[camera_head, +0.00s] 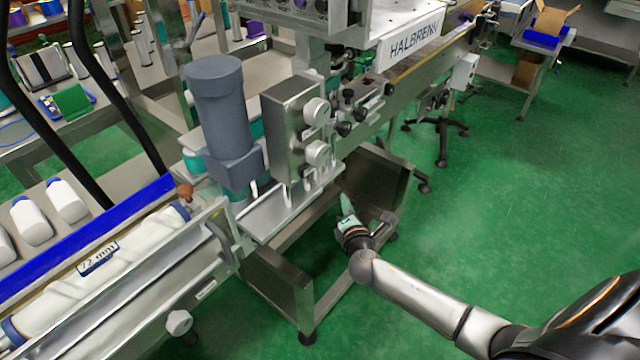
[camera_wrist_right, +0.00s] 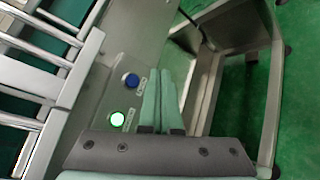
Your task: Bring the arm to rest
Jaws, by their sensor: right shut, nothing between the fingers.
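My right arm (camera_head: 420,303) comes in from the lower right in the head view and reaches to the left over the green floor. Its gripper (camera_head: 346,207) is beside the machine's metal frame, below the silver block with knobs. In the wrist view the two pale green fingers (camera_wrist_right: 159,98) lie together, shut with nothing between them. Whether the fingertips touch anything cannot be told. My left gripper is not in view.
The labelling machine has a grey motor (camera_head: 218,110) and a knobbed block (camera_head: 293,125). A conveyor with white bottles (camera_head: 68,201) is at the left. An open metal bin (camera_head: 378,190) stands close to the gripper. The green floor (camera_head: 520,190) at the right is free.

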